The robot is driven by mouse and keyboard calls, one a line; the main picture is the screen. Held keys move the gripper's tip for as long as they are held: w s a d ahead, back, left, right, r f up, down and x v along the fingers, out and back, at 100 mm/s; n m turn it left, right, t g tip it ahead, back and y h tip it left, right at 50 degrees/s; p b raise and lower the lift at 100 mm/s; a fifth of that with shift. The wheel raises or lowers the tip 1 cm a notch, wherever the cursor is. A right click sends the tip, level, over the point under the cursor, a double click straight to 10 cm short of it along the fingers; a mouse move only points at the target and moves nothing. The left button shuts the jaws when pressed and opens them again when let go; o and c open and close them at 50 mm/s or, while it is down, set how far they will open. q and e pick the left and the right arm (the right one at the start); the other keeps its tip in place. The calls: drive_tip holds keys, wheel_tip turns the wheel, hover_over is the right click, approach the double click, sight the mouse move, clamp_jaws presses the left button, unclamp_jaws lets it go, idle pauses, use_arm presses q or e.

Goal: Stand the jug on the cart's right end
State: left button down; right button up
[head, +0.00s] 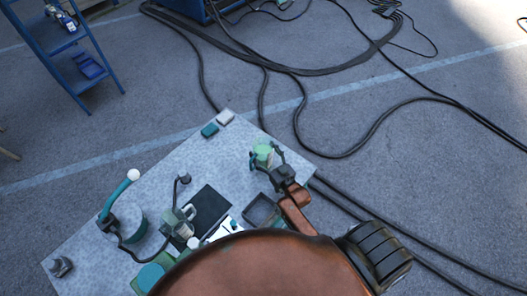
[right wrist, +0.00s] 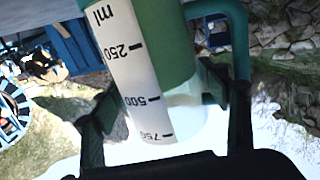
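The jug (head: 263,153) is green and pale, over the right end of the grey speckled cart top (head: 172,157). My right gripper (head: 266,157) has its fingers on both sides of the jug. In the right wrist view the jug (right wrist: 150,75) fills the middle, with a white ml scale and a green handle; the gripper's pads (right wrist: 165,97) press against its two sides. I cannot tell whether the jug's base touches the cart. My left gripper is not in view.
A black tray (head: 262,210) is near the jug. Black cables cross the floor; a blue ladder (head: 75,50) stands behind.

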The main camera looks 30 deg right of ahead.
drive_tip(key=shift+o, duration=1.2)
drive_tip(key=shift+s+r, duration=0.1)
drive_tip(key=shift+s, duration=0.05)
drive_tip(key=s+b, duration=0.1)
drive_tip(key=s, duration=1)
drive_tip(key=shift+s, duration=0.35)
drive_tip(key=shift+d, duration=0.15)
